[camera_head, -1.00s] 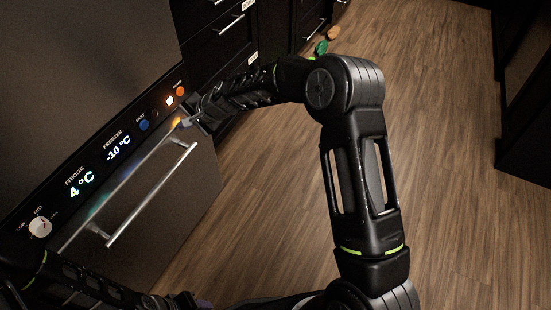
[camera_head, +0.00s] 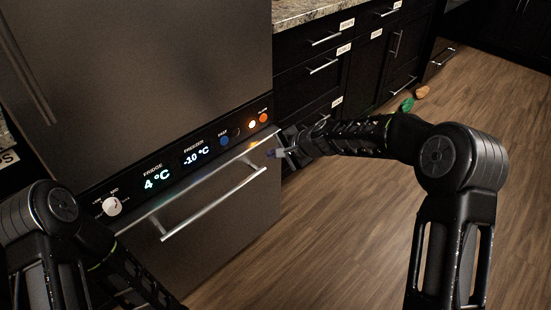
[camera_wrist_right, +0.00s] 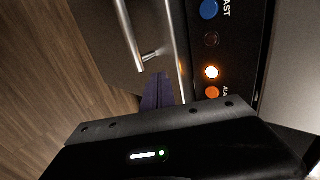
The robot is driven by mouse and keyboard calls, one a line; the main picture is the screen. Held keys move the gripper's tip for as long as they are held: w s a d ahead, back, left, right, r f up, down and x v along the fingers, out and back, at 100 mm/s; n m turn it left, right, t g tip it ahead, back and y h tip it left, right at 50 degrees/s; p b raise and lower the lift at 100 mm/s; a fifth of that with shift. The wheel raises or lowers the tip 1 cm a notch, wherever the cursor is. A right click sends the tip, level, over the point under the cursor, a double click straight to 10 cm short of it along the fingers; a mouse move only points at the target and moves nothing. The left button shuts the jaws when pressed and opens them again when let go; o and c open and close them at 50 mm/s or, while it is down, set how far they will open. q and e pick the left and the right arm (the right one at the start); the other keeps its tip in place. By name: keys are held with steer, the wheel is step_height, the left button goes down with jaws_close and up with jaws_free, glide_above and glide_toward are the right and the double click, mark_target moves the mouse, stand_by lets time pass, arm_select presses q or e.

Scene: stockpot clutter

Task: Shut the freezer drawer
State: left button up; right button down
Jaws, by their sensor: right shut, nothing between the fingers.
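The freezer drawer (camera_head: 235,225) is the lower grey front of the fridge, with a long silver bar handle (camera_head: 214,204). Its bright upper edge runs just below the control panel; any gap there looks narrow, and I cannot tell whether it is fully shut. My right gripper (camera_head: 273,153) is shut and empty at the drawer's upper right corner. In the right wrist view its purple fingers (camera_wrist_right: 157,92) are at the drawer's edge, between handle and panel; contact is unclear. My left arm is at the lower left, and its gripper is out of view.
The control panel (camera_head: 185,160) shows 4 °C and -10 °C, with a knob and lit buttons. Dark cabinets (camera_head: 345,70) with a stone counter (camera_head: 310,10) stand at the right. A green item (camera_head: 407,105) and an orange-brown item (camera_head: 422,92) lie on the open wooden floor (camera_head: 370,220).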

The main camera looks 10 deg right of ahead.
steer(key=v, duration=0.7)
steer(key=shift+r+p, duration=0.15)
steer(key=shift+p, duration=0.2)
